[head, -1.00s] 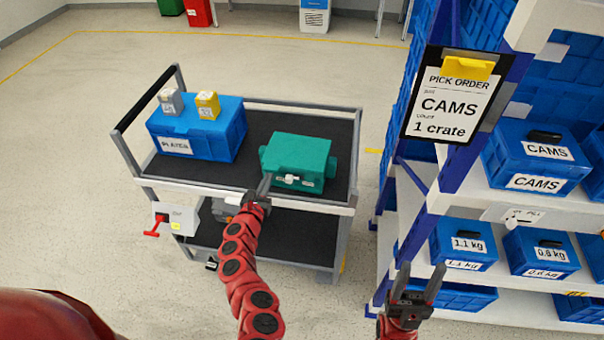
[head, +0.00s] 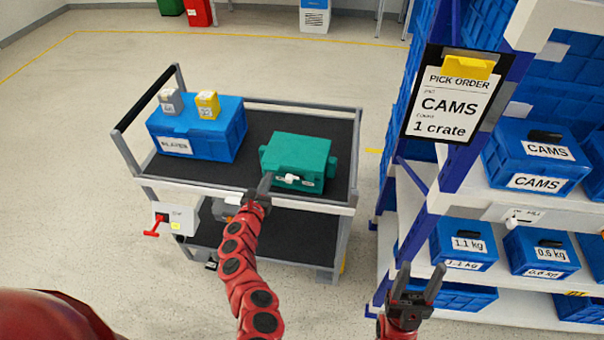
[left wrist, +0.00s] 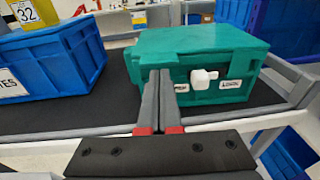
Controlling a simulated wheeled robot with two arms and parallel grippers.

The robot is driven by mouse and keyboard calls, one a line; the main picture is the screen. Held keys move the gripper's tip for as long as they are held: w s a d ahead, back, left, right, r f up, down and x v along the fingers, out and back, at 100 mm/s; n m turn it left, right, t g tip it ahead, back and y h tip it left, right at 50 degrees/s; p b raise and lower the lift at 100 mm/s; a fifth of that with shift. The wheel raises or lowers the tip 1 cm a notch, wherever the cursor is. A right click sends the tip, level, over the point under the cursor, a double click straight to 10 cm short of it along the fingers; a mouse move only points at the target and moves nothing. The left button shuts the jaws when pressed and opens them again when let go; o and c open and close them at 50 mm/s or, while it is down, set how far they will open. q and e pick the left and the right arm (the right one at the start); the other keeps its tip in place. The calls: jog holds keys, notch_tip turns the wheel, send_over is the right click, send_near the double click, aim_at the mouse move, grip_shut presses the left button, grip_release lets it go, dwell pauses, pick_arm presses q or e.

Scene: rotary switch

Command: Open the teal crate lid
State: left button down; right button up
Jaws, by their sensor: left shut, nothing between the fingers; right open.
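The teal crate (head: 299,155) sits on the top shelf of the cart, with its lid (head: 300,147) down. It also shows in the left wrist view (left wrist: 210,60). A white rotary switch (left wrist: 203,78) is on its front face between two small labels; in the head view (head: 291,179) it is small. My left gripper (head: 265,182) is shut and empty, its fingers pointing at the crate's front, left of the switch. In the left wrist view its fingertips (left wrist: 160,74) overlap the crate's front left part; contact cannot be told. My right gripper (head: 420,284) is open and empty, low near the shelving.
The cart (head: 345,202) has a dark top shelf and raised rails. A blue crate (head: 228,140) with two small boxes stands left of the teal crate. Blue shelving (head: 408,170) with several blue bins is at the right. A red lever (head: 152,233) hangs on the cart's left front.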

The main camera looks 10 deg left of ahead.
aim_at(270, 169)
pick_arm(q)
jog(key=w+b, duration=0.1)
jog(key=w, duration=0.2)
jog(key=shift+w+d+b, duration=0.2)
jog(key=shift+w+b, duration=0.1)
jog(key=shift+b, duration=0.1)
dwell(0.7)
jog(key=shift+s, duration=0.15)
notch_tip(270, 169, up, 6)
jog(key=p, duration=0.6)
dwell(0.5)
